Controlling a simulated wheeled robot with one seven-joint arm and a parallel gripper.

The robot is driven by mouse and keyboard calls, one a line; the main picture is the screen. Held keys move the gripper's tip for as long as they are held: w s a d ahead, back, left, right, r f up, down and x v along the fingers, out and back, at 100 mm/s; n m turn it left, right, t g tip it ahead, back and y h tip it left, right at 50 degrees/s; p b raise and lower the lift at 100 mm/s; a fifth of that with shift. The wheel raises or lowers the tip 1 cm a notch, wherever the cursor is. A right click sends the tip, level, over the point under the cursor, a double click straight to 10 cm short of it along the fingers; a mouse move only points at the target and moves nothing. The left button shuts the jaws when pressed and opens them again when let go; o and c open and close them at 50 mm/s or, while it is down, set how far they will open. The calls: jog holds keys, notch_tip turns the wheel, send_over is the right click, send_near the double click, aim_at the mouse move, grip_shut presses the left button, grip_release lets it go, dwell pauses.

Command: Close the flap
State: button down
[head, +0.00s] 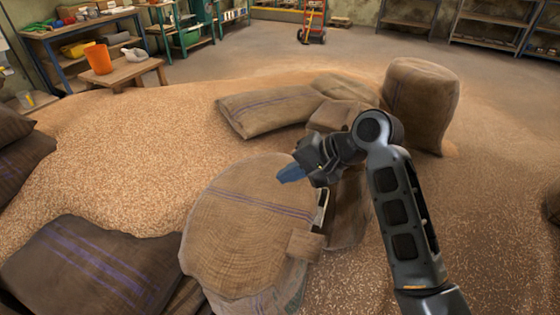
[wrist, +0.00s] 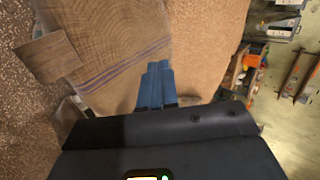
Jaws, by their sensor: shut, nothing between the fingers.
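A rounded burlap surface (head: 235,230) with thin blue stripes lies in the middle of the head view, like a cover over a sack. A small square burlap tab (head: 305,245) is at its right edge. In the wrist view, the striped burlap (wrist: 115,45) fills the upper middle and the tab (wrist: 50,57) is at the left. I cannot tell which part is the flap or whether it is open. My gripper (head: 291,173) is above the burlap's upper right edge, its blue fingers (wrist: 157,72) shut and empty. I cannot tell whether they touch the cloth.
A pale metal edge (head: 322,205) shows beside the burlap, partly hidden below my arm. Loose grain (head: 110,160) covers the floor around. A stool (head: 130,72) holds an orange bucket (head: 98,58).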

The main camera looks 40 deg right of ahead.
jog(key=b, duration=0.2)
send_over(316, 243)
jog(key=w+a, duration=0.2)
jog(key=w, duration=0.1)
notch_tip(316, 243, down, 8)
jog(key=r, duration=0.1)
jog(key=s+f+t+b, duration=0.1)
jog(key=f+b, duration=0.1)
jog(key=f, duration=0.2)
jog(key=s+d+f+y+b, duration=0.1)
jog(key=f+b, duration=0.2)
jog(key=f, duration=0.2)
jog(key=s+d+f+t+b, duration=0.1)
jog(key=f+b, duration=0.1)
jog(key=f, duration=0.2)
jog(key=shift+s+d+f+t+y, duration=0.2)
jog(key=shift+s+f+t+y, duration=0.1)
jog(key=shift+y, duration=0.1)
jog(key=shift+s+f+b, duration=0.15)
jog(key=shift+f+b, duration=0.35)
jog(key=shift+f, duration=0.35)
jog(key=shift+s, duration=0.1)
jog(key=r+v, duration=0.1)
jog(key=v, duration=0.7)
jog(key=shift+w+p, duration=0.2)
jog(key=shift+p, duration=0.1)
